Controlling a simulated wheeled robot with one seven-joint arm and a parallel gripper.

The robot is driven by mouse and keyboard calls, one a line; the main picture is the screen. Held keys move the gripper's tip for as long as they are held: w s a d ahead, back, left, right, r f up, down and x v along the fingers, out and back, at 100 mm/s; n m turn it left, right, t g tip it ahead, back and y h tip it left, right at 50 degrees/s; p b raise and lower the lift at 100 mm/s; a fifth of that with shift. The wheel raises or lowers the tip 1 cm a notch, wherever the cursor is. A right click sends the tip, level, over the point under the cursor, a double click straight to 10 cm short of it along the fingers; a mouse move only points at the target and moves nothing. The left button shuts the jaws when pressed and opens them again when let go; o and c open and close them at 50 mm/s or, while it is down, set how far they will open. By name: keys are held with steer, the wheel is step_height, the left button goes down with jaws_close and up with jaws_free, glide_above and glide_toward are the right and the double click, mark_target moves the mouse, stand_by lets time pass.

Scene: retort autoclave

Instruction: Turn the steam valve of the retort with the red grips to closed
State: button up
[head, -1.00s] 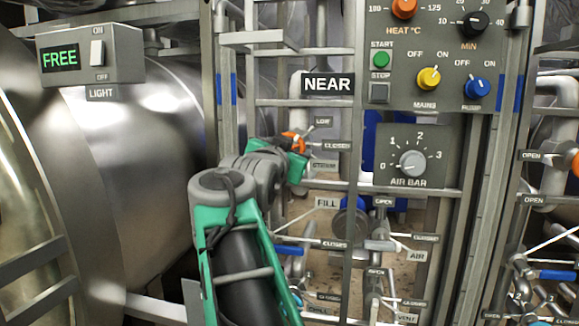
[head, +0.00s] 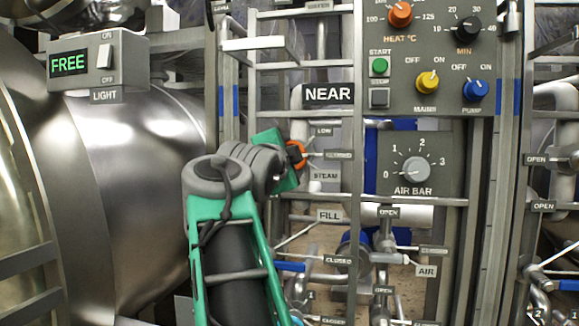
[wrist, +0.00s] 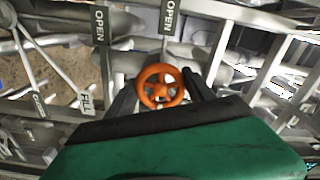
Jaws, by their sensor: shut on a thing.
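The steam valve's orange handwheel (head: 297,154) is on the pipework under the NEAR sign, beside the LOW, CLOSED and STEAM (head: 325,176) labels. My gripper (head: 293,156) reaches it from the left, its green body covering part of the wheel. In the wrist view the round, spoked orange handwheel (wrist: 161,87) lies between the two dark fingers of my gripper (wrist: 160,92), which is shut on it. The finger contacts are partly hidden, and I cannot read the valve's setting. I see no red grips; blue marks and a blue lever (head: 290,266) show at this frame.
A control panel (head: 440,100) with knobs and an air dial (head: 414,168) is right of my gripper. Grey frame bars and pipes crowd the wheel. Fill and air valves sit below. A large steel vessel (head: 140,180) and a FREE display box (head: 98,62) stand left.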

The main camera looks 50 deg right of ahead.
steer(key=shift+m+b, duration=0.3)
steer(key=shift+m, duration=0.2)
steer(key=o, duration=1.4)
steer(key=shift+c, duration=0.2)
steer(key=p+v, duration=0.1)
steer(key=v, duration=0.6)
steer(key=shift+s+a, duration=0.2)
steer(key=shift+a, duration=0.2)
